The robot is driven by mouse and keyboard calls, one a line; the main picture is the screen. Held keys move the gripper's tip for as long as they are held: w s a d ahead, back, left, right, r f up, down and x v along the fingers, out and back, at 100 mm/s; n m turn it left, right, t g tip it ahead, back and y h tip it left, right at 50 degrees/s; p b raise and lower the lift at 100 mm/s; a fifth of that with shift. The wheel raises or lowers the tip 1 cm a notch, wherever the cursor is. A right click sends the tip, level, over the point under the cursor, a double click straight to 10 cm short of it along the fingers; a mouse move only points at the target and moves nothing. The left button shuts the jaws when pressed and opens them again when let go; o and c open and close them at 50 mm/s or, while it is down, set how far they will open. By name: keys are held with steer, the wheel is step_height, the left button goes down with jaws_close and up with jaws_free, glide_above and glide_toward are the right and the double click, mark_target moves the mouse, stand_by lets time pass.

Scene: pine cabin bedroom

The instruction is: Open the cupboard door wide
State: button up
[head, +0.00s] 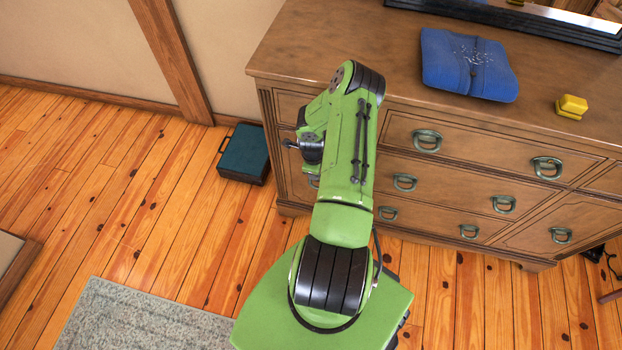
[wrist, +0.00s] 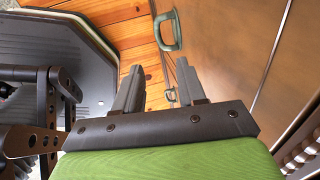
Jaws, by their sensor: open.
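A brown wooden dresser (head: 405,55) with drawers and framed fronts stands across the right in the head view. Its lower right framed panel (head: 530,228) has a green ring handle (head: 561,235); I cannot tell for sure which front is the cupboard door. In the wrist view a brown wooden front (wrist: 225,40) fills the right side, with a green handle (wrist: 168,31) beyond my fingertips. My gripper (wrist: 158,76) is open, with nothing seen between its fingers and apart from that handle.
A dark teal case (head: 244,153) sits on the floor left of the dresser. A grey rug (head: 130,320) lies at lower left. The plank floor between is clear.

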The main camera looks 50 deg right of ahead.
mark_target(317, 186)
steer(key=d+f+b, duration=0.1)
steer(key=f+b, duration=0.1)
steer(key=f, duration=0.3)
steer(key=f+b, duration=0.2)
steer(key=f, duration=0.3)
steer(key=d+f+b, duration=0.1)
steer(key=f, duration=0.3)
steer(key=shift+w+d+f+b, duration=0.3)
steer(key=shift+w+f+b, duration=0.05)
steer(key=shift+f+b, duration=0.05)
steer(key=shift+r, duration=0.1)
jaws_close()
